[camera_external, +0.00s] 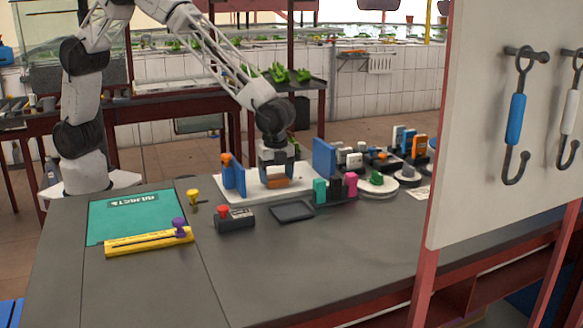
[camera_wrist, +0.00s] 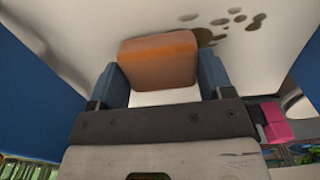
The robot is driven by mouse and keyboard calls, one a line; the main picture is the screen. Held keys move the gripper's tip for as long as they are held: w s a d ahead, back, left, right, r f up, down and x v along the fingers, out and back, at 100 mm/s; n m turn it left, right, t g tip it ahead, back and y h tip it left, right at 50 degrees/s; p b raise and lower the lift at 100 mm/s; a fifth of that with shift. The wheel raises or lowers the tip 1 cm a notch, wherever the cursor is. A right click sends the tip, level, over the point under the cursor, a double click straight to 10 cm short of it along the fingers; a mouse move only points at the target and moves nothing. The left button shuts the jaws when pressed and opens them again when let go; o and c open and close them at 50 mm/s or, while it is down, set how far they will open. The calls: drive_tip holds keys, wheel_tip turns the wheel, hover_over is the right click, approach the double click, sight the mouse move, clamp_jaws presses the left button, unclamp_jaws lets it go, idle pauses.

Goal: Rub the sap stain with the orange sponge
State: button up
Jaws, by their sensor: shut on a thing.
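The orange sponge (camera_wrist: 158,60) sits between the two blue-grey fingers of my gripper (camera_wrist: 162,84) in the wrist view. My gripper is shut on it. In the external view my gripper (camera_external: 277,176) points down over the white board, with the orange sponge (camera_external: 278,183) at its tips. The brown sap stain (camera_wrist: 210,37) shows on the white surface just beyond and right of the sponge in the wrist view, with smaller spots nearby. The sponge may hide part of the stain. I cannot tell whether the sponge touches the surface.
The white board (camera_external: 235,190) has blue upright panels at left (camera_external: 239,180) and right (camera_external: 324,158) of my gripper. Teal, black and pink blocks (camera_external: 335,187) stand at its front right. A dark tray (camera_external: 292,211) and a red-knobbed box (camera_external: 234,219) lie in front.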

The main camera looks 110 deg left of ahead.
sight(308, 180)
drive_tip(key=shift+w+a+f, duration=0.1)
drive_tip(key=shift+w+a, duration=0.25)
drive_tip(key=shift+a, duration=0.05)
drive_tip(key=shift+w+a, duration=1.6)
drive_tip(key=shift+w+a+r, duration=0.2)
drive_tip(key=shift+w+a, duration=0.35)
drive_tip(key=shift+w+a+f, duration=0.15)
drive_tip(key=shift+w+a, duration=0.45)
drive_tip(key=shift+w+a+r, duration=0.15)
drive_tip(key=shift+r, duration=0.15)
drive_tip(key=shift+w+a+f, duration=0.2)
drive_tip(key=shift+w+a, duration=0.15)
drive_tip(key=shift+w, duration=0.05)
drive_tip(key=shift+s+d, duration=3.45)
drive_tip(key=shift+s, duration=0.05)
drive_tip(key=shift+s+d, duration=0.25)
drive_tip(key=shift+r, duration=3.95)
